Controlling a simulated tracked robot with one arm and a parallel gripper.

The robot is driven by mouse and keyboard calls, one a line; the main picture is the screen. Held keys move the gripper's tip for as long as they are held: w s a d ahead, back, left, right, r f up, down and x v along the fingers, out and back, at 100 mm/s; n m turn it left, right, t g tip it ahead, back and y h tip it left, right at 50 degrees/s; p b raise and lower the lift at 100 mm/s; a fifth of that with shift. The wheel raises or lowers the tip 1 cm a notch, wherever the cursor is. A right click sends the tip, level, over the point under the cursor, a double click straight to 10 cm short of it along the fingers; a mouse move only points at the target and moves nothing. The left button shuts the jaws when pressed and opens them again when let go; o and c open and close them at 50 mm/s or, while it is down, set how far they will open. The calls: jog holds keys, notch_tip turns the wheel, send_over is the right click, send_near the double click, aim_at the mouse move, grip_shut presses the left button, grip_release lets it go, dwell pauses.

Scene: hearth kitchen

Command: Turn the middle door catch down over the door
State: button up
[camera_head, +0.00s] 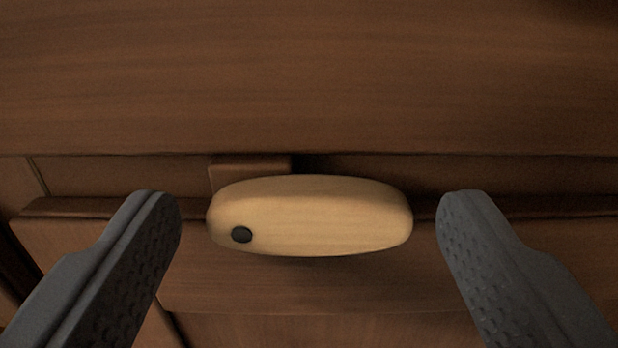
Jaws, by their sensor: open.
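The door catch (320,215) is a pale wooden bar with rounded ends, in the middle of the head camera view. My gripper (310,215) is open, one dark grey finger on each side of the catch. A gap shows between each fingertip and the catch's ends. The brown wooden door (300,285) seems to lie below and behind the catch. I cannot tell from this view whether other catches stand to either side.
A broad brown wooden panel (310,75) fills the upper part of the view. A small wooden block (248,168) sits just behind the catch's upper left. A dark ledge (80,207) runs across behind the fingers.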

jog(key=shift+w, duration=0.35)
jog(key=c, duration=1)
jog(key=shift+a, duration=0.1)
